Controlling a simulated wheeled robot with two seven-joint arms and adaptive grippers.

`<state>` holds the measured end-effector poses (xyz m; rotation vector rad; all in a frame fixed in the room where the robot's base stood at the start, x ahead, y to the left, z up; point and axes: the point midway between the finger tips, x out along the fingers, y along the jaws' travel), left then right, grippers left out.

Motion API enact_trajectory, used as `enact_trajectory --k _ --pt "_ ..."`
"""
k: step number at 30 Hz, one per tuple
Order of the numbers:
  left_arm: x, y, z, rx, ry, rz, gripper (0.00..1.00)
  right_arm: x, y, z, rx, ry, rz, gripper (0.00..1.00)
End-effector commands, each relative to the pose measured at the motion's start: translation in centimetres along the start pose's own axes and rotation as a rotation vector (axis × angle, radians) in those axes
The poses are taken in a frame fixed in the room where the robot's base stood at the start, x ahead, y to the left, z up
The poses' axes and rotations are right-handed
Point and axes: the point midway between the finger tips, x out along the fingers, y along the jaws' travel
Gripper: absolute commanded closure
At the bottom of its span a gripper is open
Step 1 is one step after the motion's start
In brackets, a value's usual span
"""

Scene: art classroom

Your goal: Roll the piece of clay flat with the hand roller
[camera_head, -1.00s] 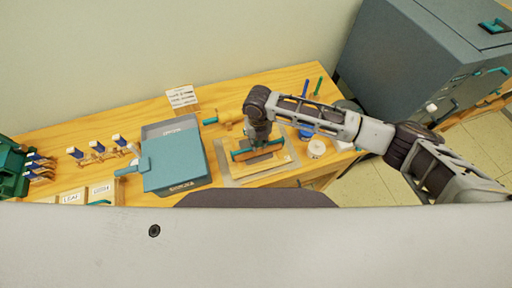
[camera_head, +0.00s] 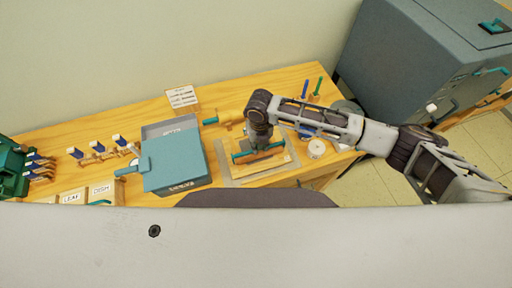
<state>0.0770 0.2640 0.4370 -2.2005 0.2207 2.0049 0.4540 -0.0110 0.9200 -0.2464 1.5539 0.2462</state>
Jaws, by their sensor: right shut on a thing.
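The hand roller (camera_head: 275,147) has teal handles and lies crosswise over a pale wooden board on a grey mat (camera_head: 228,171) at the right part of the table. My right gripper (camera_head: 262,148) comes down from above and is shut on the roller near its middle. A brown strip, seemingly the clay (camera_head: 270,155), shows just under and in front of the roller; most of it is hidden by the roller and gripper. My left gripper is out of view.
A blue-grey box (camera_head: 175,163) with a teal handle stands left of the mat. A sign (camera_head: 181,96), a white roll (camera_head: 316,149) and upright tools (camera_head: 317,88) are around. A large grey cabinet (camera_head: 425,60) stands at the right.

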Motion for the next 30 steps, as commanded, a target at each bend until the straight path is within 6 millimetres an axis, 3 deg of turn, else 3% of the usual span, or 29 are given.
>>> enact_trajectory --k 30 --pt "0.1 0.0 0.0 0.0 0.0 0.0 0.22 0.1 -0.1 1.4 0.001 0.003 -0.001 1.0"
